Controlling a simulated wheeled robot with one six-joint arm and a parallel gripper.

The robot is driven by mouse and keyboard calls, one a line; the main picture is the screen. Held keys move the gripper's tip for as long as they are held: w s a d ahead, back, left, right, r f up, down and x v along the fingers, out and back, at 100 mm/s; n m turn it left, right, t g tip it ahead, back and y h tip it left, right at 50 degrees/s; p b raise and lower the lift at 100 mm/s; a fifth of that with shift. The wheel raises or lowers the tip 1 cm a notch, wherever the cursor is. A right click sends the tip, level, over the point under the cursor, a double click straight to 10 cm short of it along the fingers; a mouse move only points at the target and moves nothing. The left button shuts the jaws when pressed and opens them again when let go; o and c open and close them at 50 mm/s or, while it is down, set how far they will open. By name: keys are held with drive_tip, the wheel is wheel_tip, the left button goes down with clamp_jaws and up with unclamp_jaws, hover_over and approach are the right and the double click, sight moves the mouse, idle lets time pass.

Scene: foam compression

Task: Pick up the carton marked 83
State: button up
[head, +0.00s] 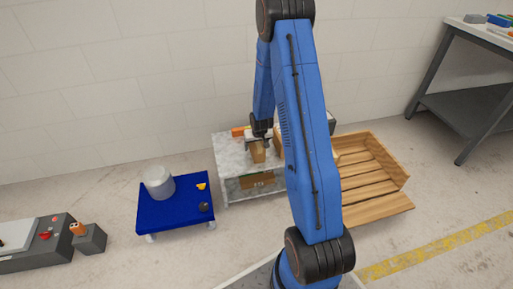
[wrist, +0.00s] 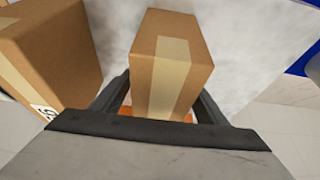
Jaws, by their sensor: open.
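A small brown carton (wrist: 150,75) with a pale tape strip stands between the two fingers of my gripper (wrist: 163,88) in the wrist view. The fingers are open, one on each side of it; I cannot tell whether they touch it. No number shows on its visible faces. In the head view my gripper (head: 260,142) is over this carton (head: 258,154) on a grey marbled table (head: 226,151). A larger carton (wrist: 62,45) stands to the left in the wrist view, with a white label (wrist: 43,110) too cut off to read surely.
An orange thing (head: 237,131) lies at the table's back. A blue cart (head: 165,213) with a grey cylinder (head: 159,182) stands to the left. A wooden crate (head: 392,163) is to the right, partly behind my arm. A dark workbench (head: 455,105) stands far right.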

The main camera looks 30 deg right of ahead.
drive_tip(key=c, duration=1.5)
drive_tip(key=shift+c, duration=0.2)
drive_tip(key=shift+r, duration=3)
